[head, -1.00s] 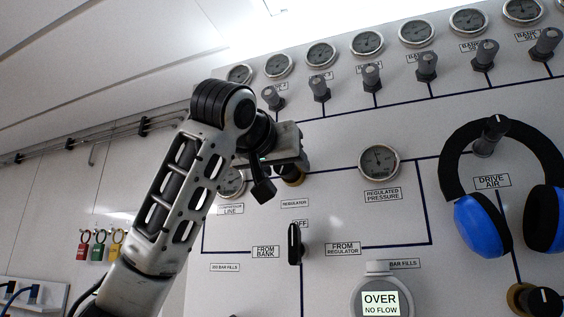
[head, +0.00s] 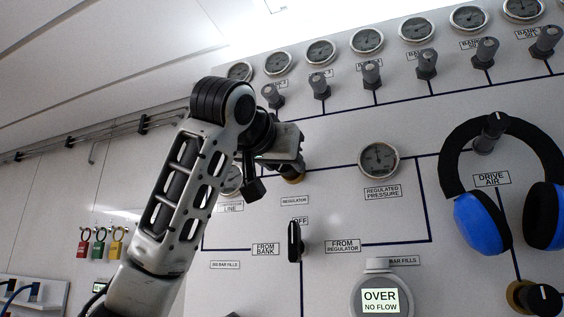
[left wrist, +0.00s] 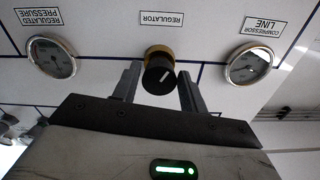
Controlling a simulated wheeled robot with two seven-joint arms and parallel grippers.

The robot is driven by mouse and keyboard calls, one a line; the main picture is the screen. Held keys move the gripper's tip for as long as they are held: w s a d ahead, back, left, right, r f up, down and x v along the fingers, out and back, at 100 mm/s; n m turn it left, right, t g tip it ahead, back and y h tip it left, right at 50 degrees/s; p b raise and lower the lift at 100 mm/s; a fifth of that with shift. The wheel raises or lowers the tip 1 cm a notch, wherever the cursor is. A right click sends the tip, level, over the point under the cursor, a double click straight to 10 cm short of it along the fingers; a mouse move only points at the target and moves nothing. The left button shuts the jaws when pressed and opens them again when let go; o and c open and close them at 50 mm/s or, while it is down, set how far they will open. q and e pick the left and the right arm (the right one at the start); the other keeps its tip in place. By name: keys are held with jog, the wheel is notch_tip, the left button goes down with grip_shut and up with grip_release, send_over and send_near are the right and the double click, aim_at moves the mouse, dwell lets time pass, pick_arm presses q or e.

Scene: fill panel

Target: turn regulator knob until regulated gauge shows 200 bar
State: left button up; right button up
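The black regulator knob (left wrist: 159,75) with a white pointer line sits on a brass collar in the left wrist view, under the REGULATOR label. My left gripper (left wrist: 158,76) is open, with one finger on each side of the knob and a visible gap at both sides. In the head view the left gripper (head: 296,162) hides most of the knob; the brass collar (head: 293,179) shows below it. The regulated pressure gauge (head: 379,160) is right of the gripper, and also shows in the left wrist view (left wrist: 51,57). Its reading is too small to tell. My right gripper is not in view.
The compressor line gauge (left wrist: 249,65) is beside the knob. A black selector handle (head: 294,241) and a round OVER / NO FLOW display (head: 380,301) are lower on the panel. Blue ear defenders (head: 482,222) hang at the right. Bank valves and gauges line the top.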

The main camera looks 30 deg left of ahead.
pick_arm(q)
jog(key=shift+o, duration=0.9)
jog(key=b+v, duration=0.6)
jog(key=v, duration=1)
jog(key=shift+b, duration=0.3)
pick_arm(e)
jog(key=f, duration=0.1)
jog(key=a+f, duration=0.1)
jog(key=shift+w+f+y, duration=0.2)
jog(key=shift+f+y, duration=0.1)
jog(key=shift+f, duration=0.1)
pick_arm(q)
jog(key=shift+d, duration=0.1)
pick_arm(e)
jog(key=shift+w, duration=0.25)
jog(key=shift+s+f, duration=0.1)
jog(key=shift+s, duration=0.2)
pick_arm(q)
jog(key=shift+c, duration=0.3)
